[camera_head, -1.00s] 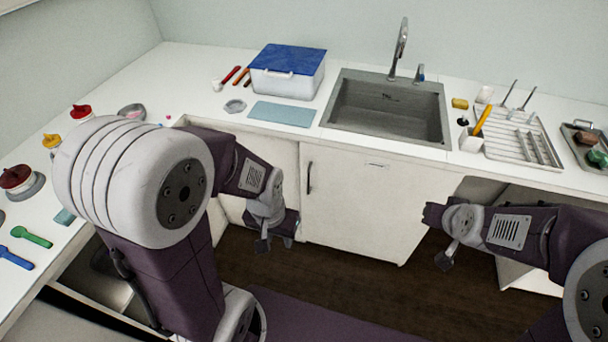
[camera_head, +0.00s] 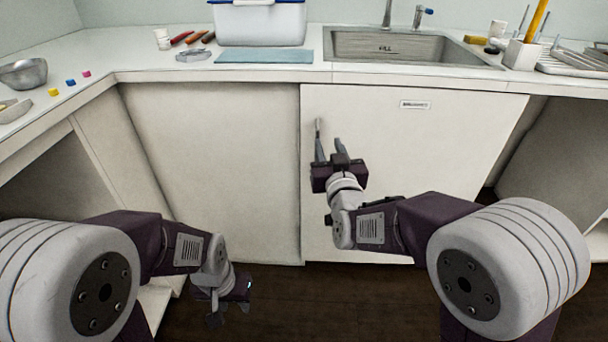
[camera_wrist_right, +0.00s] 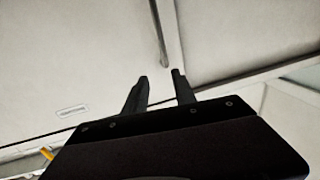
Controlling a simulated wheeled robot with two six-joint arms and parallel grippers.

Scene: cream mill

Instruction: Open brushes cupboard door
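The white cupboard door (camera_head: 430,170) under the sink is shut, with a small label plate (camera_head: 415,105) near its top; the label is too small to read. A slim upright handle (camera_head: 318,126) sits near the door's upper left edge. My right gripper (camera_head: 329,148) is at the handle, fingers pointing at the door. In the right wrist view the two fingers (camera_wrist_right: 160,88) are apart with nothing between them, and the handle (camera_wrist_right: 160,35) is beyond their tips. My left gripper (camera_head: 228,310) hangs low at the left over the floor, fingers apart and empty.
A plain white panel (camera_head: 215,170) is left of the door. The counter above holds a sink (camera_head: 400,46), a lidded box (camera_head: 260,22) and a blue mat (camera_head: 264,56). Open space under the counter lies at both sides. The dark floor (camera_head: 330,290) before the door is clear.

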